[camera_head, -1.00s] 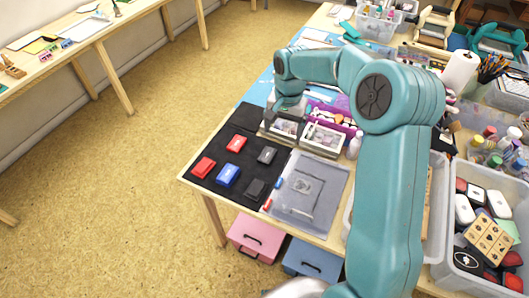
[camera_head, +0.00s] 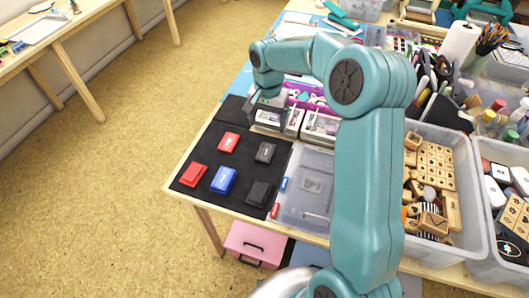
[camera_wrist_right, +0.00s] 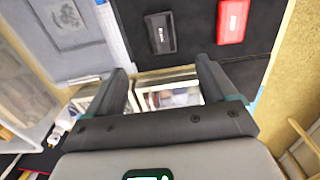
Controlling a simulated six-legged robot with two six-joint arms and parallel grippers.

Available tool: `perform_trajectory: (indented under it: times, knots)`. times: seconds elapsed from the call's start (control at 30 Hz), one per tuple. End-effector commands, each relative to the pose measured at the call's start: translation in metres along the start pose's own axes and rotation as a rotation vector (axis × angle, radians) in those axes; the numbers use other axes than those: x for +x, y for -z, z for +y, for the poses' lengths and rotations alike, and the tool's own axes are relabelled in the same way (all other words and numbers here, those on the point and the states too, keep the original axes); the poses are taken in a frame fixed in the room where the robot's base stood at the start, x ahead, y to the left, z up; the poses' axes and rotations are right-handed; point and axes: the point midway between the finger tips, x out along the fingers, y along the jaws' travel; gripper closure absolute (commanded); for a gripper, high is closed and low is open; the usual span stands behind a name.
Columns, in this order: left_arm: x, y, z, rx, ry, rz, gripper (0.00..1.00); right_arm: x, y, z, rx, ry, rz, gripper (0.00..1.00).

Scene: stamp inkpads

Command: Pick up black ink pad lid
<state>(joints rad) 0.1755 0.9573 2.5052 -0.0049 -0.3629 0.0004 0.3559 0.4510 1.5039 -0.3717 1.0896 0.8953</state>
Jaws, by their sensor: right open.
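Two black ink pads lie on a black mat (camera_head: 208,160) at the table's front left corner: a rear one (camera_head: 265,152) and a front one (camera_head: 259,193). I cannot tell a separate lid from its base on either. My right gripper (camera_head: 270,112) points down above small trays just behind the mat, apart from the pads. In the right wrist view its jaws (camera_wrist_right: 165,82) are open with nothing between them. One black pad (camera_wrist_right: 160,32) shows beyond the fingertips, beside a red pad (camera_wrist_right: 233,20). My left gripper is not in view.
Two red pads (camera_head: 228,142) (camera_head: 193,175) and a blue pad (camera_head: 223,180) share the mat. A clear plastic case (camera_head: 312,180) lies right of it. Small trays (camera_head: 320,126) stand behind. A tub of wooden stamps (camera_head: 468,225) is at the right.

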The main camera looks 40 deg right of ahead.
Motion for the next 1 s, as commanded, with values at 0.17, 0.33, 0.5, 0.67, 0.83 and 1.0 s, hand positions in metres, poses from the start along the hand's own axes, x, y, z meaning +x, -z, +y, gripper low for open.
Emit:
perform_trajectory:
  times: [0.17, 0.33, 0.5, 0.67, 0.83, 1.0]
  knots:
    - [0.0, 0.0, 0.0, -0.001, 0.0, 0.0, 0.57, 0.043, -0.002, 0.003, 0.0, -0.004, -0.005, 0.15]
    - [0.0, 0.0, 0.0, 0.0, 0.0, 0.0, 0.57, 0.066, 0.0, 0.002, -0.001, -0.002, -0.002, 0.15]
    - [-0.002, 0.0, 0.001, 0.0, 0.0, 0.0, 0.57, 0.079, -0.002, 0.0, -0.002, -0.002, -0.004, 0.15]
    - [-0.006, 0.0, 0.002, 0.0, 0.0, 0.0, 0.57, 0.105, -0.006, -0.003, -0.002, -0.002, -0.004, 0.15]
    - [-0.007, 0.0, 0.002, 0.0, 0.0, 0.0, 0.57, 0.122, -0.004, -0.005, 0.0, 0.0, -0.001, 0.15]
    - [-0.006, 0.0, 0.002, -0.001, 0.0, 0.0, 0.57, 0.123, -0.004, -0.005, -0.001, 0.001, 0.0, 0.15]
